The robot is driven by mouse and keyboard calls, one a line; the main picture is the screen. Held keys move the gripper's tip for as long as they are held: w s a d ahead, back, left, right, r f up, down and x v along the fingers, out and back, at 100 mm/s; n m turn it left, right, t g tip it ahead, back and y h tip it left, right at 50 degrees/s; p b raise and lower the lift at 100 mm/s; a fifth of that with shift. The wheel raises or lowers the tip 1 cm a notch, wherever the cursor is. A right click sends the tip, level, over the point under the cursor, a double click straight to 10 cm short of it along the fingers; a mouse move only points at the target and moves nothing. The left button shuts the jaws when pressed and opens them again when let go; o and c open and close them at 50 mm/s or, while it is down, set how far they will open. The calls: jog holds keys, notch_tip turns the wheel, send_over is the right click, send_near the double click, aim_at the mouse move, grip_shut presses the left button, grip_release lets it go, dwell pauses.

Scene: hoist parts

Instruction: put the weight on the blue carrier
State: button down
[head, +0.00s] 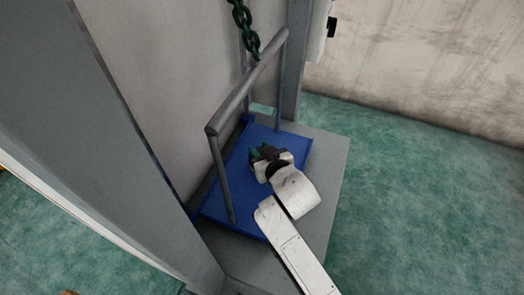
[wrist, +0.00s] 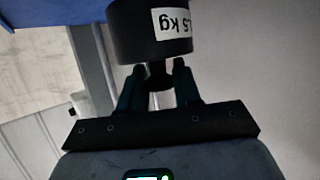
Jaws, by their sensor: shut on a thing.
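The blue carrier (head: 240,190) is a flat blue platform with a grey tubular frame, standing on a grey base in the head view. Its blue surface also shows at the top of the wrist view (wrist: 50,12). The weight (wrist: 150,32) is a black cylinder with a white label, upside down in the wrist view. My gripper (wrist: 158,80) is shut on the narrow neck of the weight. In the head view my gripper (head: 258,153) is over the carrier, inside the frame's span. The weight is not clearly visible there. I cannot tell whether it touches the platform.
A green chain (head: 243,25) hangs down to the frame's top bar (head: 250,80). A grey post (head: 297,60) and a large grey panel (head: 110,110) stand beside the carrier. Green floor (head: 430,190) to the right is clear.

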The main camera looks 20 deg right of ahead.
jog(key=shift+w+f, duration=0.15)
jog(key=shift+f, duration=0.6)
jog(key=shift+w+f, duration=0.1)
jog(key=shift+f, duration=0.6)
jog(key=shift+f, duration=0.15)
jog(key=c, duration=1.2)
grip_release()
jog(key=shift+s+f, duration=0.1)
jog(key=shift+f, duration=0.15)
jog(key=o, duration=0.4)
jog(key=shift+r, duration=0.1)
jog(key=shift+s+r, duration=0.1)
jog(key=v, duration=1.1)
jog(key=shift+s+r, duration=0.2)
jog(key=shift+s, duration=0.15)
